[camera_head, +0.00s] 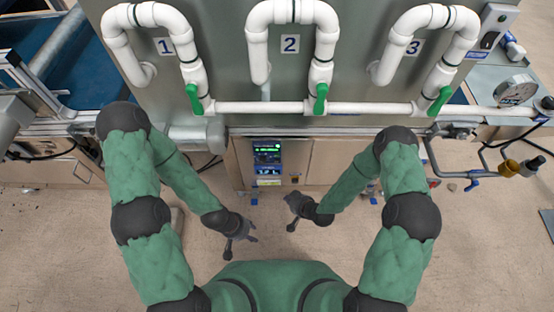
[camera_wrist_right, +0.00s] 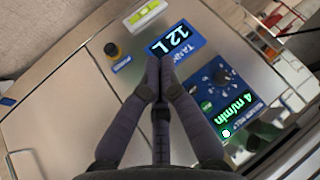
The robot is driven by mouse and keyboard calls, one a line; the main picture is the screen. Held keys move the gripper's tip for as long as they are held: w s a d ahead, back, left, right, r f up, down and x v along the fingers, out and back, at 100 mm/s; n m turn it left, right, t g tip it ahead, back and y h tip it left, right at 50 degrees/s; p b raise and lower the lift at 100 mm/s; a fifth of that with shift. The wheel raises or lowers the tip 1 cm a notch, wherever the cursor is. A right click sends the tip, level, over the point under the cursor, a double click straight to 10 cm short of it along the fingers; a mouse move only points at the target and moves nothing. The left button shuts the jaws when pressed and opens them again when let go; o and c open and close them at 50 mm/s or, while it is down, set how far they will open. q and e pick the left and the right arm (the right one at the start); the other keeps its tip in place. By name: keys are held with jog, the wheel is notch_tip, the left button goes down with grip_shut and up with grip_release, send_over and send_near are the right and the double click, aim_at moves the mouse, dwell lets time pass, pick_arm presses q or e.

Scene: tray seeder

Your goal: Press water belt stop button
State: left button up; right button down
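The water belt panel (camera_wrist_right: 228,97) is blue, with a green "4 m/min" readout and small round controls; it lies right of the right gripper in the right wrist view. In the head view the control unit (camera_head: 267,153) is on the front of the machine. I cannot make out which control is the stop button; the fingers may hide part of the panel. My right gripper (camera_wrist_right: 159,78) is shut and empty, its tips in front of the panel area; it shows small in the head view (camera_head: 293,222). My left gripper (camera_head: 240,242) is open and empty, lower left of it.
A blue tank display (camera_wrist_right: 174,45) reading "12 L" is just beyond the right fingertips. A dark knob with a yellow base (camera_wrist_right: 112,49) is left of it. White pipes with green valves (camera_head: 320,98) cross above the unit. The floor (camera_head: 300,245) below is clear.

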aim_at(277, 161)
jog(key=shift+w+a+r+n+t+y, duration=0.25)
jog(key=shift+w+a+n+t+y, duration=0.4)
jog(key=shift+w+a, duration=0.4)
jog(key=shift+w+a+r+n+t+y, duration=0.3)
jog(key=shift+w+a+n+t, duration=0.25)
jog(key=shift+w+a+t, duration=0.45)
jog(key=shift+w+d, duration=0.1)
jog(key=shift+w, duration=0.2)
jog(key=w, duration=0.8)
jog(key=shift+w+b, duration=0.25)
jog(key=shift+b, duration=0.1)
jog(key=shift+w, duration=0.2)
jog(key=shift+w, duration=0.2)
